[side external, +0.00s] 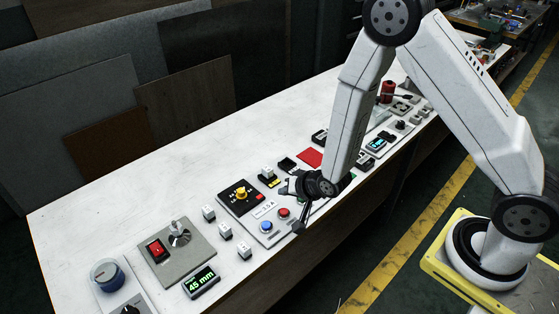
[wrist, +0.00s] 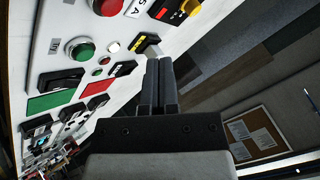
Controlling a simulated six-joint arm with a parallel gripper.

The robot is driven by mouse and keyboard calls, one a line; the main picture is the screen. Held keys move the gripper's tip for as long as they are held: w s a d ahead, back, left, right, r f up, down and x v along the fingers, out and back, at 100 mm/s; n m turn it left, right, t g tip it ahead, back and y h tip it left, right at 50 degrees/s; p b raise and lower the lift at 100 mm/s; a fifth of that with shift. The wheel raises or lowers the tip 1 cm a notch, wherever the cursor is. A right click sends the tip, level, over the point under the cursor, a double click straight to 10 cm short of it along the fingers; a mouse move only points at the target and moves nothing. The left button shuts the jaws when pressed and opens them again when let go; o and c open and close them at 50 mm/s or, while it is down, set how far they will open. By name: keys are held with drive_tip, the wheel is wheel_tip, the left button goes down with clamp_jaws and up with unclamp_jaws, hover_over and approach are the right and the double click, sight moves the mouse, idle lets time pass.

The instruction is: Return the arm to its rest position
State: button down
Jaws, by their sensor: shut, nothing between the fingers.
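My gripper (side external: 291,188) hangs at the end of my arm, over the control panels on the white bench (side external: 100,205). I cannot tell the exact height of the fingertips above the bench.
The bench's back strip is clear.

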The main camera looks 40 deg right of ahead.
idle(0.6)
drive_tip(key=shift+s+d+r, duration=0.1)
drive_tip(key=shift+d+r, duration=0.1)
drive_tip(key=shift+r, duration=0.35)
drive_tip(key=s+d+r+n+g, duration=0.2)
drive_tip(key=s+r+n+g, duration=0.1)
drive_tip(key=s+r, duration=0.3)
drive_tip(key=s+d+r+n+g+h, duration=0.1)
drive_tip(key=s+d+r+n+g, duration=0.2)
drive_tip(key=s+r, duration=0.3)
drive_tip(key=shift+s+d+r+n+g, duration=0.3)
drive_tip(key=shift+s+d+r+n, duration=0.05)
drive_tip(key=shift+s+n, duration=0.55)
